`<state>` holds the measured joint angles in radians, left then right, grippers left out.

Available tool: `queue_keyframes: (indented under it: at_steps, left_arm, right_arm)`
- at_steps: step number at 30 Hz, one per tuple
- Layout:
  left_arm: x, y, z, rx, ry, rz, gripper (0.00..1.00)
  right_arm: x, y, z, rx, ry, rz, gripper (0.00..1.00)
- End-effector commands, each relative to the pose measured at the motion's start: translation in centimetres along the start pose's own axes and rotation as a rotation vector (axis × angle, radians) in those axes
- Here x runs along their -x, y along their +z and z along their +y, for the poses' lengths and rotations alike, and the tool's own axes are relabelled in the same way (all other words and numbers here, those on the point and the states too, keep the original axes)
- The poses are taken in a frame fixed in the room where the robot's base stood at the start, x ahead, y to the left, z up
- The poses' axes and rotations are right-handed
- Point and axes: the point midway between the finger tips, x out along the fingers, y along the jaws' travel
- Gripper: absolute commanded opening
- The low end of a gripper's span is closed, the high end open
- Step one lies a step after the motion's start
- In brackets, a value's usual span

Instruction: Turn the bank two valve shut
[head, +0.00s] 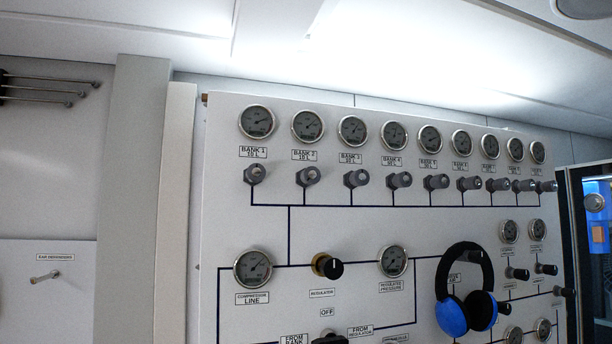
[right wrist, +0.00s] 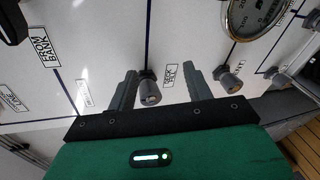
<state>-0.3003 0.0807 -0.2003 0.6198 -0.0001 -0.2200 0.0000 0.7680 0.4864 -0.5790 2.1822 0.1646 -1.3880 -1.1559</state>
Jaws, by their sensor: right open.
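The bank two valve (head: 308,176) is a grey knob in the upper row of the white panel, under the "BANK 2 10 L" label (head: 305,154) and its round gauge (head: 308,125). Neither gripper shows in the head view. My right gripper (right wrist: 160,70) shows in the right wrist view with its two grey fingers apart. It faces the panel near a label and a small grey knob (right wrist: 149,92), which appears between the fingers in the picture. I cannot tell how far off it is. The bank two valve cannot be made out in the right wrist view.
Similar valves stand close on both sides, the bank one valve (head: 255,174) at left and the bank three valve (head: 356,178) at right. A blue and black headset (head: 452,316) hangs lower on the panel. A dark regulator knob (head: 328,266) sticks out below.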

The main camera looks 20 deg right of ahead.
Motion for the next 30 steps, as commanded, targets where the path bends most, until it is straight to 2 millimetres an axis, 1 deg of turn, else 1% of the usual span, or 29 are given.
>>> queue_keyframes:
  at_steps: [1,3,5,6,8,9,11,15,20,21,24,27,30]
  left_arm:
    - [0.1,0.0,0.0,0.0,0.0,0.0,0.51]
    - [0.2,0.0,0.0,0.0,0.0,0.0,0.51]
    - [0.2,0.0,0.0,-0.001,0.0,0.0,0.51]
    - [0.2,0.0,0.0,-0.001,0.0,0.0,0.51]
    - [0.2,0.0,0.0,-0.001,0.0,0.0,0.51]
    - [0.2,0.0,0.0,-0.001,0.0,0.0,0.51]
    - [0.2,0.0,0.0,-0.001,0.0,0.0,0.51]
    - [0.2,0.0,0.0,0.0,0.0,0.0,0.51]
    - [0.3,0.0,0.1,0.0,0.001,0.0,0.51]
    - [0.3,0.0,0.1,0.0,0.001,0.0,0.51]
    - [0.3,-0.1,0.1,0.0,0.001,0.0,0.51]
    - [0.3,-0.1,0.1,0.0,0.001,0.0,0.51]
    - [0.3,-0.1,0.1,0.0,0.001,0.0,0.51]
  right_arm:
    - [1.1,0.6,2.6,0.075,0.044,-0.013,0.52]
    - [2.5,1.1,5.5,0.177,0.089,-0.033,0.52]
    - [3.6,1.7,7.7,0.264,0.125,-0.056,0.52]
    - [4.3,2.0,9.2,0.32,0.147,-0.072,0.52]
    - [5.2,2.6,11.3,0.403,0.177,-0.1,0.52]
    - [5.8,3.0,12.7,0.456,0.197,-0.12,0.52]
    - [6.8,3.8,14.8,0.535,0.223,-0.154,0.52]
    - [9.3,5.4,19.4,0.713,0.275,-0.241,0.52]
    - [12.7,7.3,24.3,0.906,0.318,-0.358,0.52]
    - [13.7,7.8,25.5,0.952,0.326,-0.391,0.52]
    - [16.1,9.0,28.2,1.06,0.339,-0.469,0.52]
    - [18.3,9.9,30.3,1.149,0.343,-0.54,0.52]
    - [19.9,10.7,31.7,1.211,0.341,-0.592,0.52]
